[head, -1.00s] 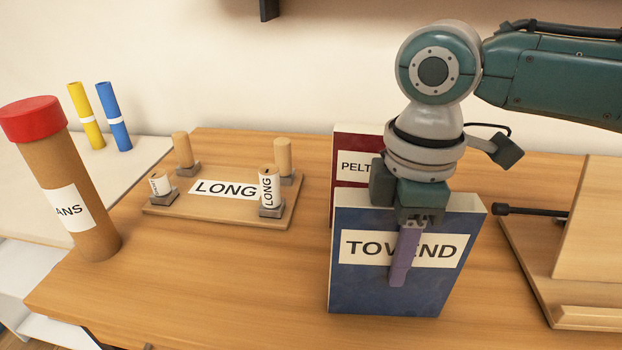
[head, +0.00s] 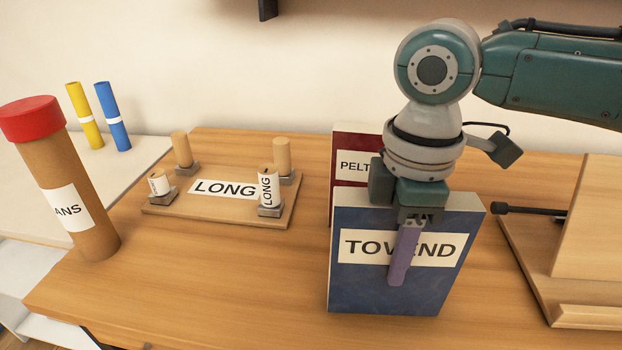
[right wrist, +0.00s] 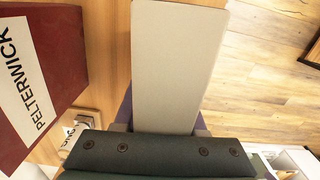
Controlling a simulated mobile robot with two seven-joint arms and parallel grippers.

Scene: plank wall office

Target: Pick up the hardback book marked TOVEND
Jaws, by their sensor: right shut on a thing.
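The blue hardback book (head: 365,285) marked TOVEND stands upright on the wooden table in the head view. My right gripper (head: 404,255) comes down over its top edge and is shut on it, with one purple finger across the front cover, partly hiding the label. The right wrist view shows the book's pale page edge (right wrist: 178,65) between the fingers, seen from above. The far finger is hidden behind the book in the head view. My left gripper is not in view.
A dark red book (head: 350,145) labelled PELTERWICK (right wrist: 20,75) stands close behind. A pegged board (head: 225,205) marked LONG and a red-capped tube (head: 85,225) are to the left. A wooden stand (head: 585,240) with a dark rod is at right. The table (head: 220,280) is clear in front.

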